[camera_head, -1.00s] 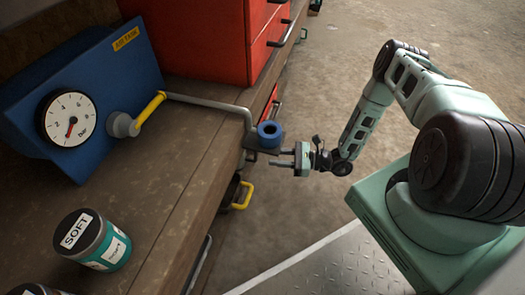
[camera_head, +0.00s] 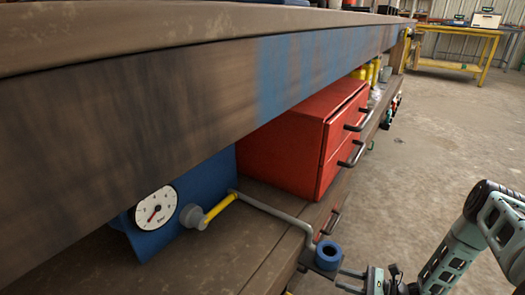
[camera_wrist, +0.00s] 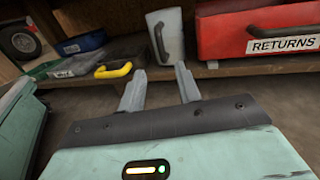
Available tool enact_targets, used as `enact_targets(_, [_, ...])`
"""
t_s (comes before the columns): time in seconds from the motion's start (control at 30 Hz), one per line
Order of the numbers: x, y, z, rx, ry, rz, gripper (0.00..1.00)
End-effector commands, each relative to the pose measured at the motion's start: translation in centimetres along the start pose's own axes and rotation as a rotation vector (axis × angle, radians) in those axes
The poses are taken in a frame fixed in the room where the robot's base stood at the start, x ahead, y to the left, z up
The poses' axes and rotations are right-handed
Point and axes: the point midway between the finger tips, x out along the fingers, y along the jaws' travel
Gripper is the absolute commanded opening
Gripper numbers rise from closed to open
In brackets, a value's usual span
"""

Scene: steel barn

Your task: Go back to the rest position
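My gripper (camera_head: 350,281) is at the bottom of the head view, beside the blue ring (camera_head: 328,250) at the end of a grey pipe. In the wrist view its two fingers (camera_wrist: 160,85) stand apart with nothing between them. My arm runs out of the head view at the lower right. No rest position is marked in view.
A wooden bench (camera_head: 240,262) carries a blue gauge tank (camera_head: 150,240) and red drawers (camera_head: 300,150) under a wooden shelf (camera_head: 180,110). Open floor (camera_head: 440,130) lies right.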

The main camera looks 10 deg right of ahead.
Motion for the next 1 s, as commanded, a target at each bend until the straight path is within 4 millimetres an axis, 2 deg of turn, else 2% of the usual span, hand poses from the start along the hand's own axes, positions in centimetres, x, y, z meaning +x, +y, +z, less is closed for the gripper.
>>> enact_targets(0.17, [0.5, 0.0, 2.4, -0.055, 0.054, 0.135, 0.34])
enact_targets(0.47, [0.7, 1.8, 9.5, -0.271, 0.268, 0.576, 0.34])
enact_targets(0.7, [-0.1, 3.1, 15.0, -0.500, 0.455, 0.886, 0.34])
enact_targets(1.0, [-1.6, 3.8, 21.8, -0.862, 0.682, 1.191, 0.34])
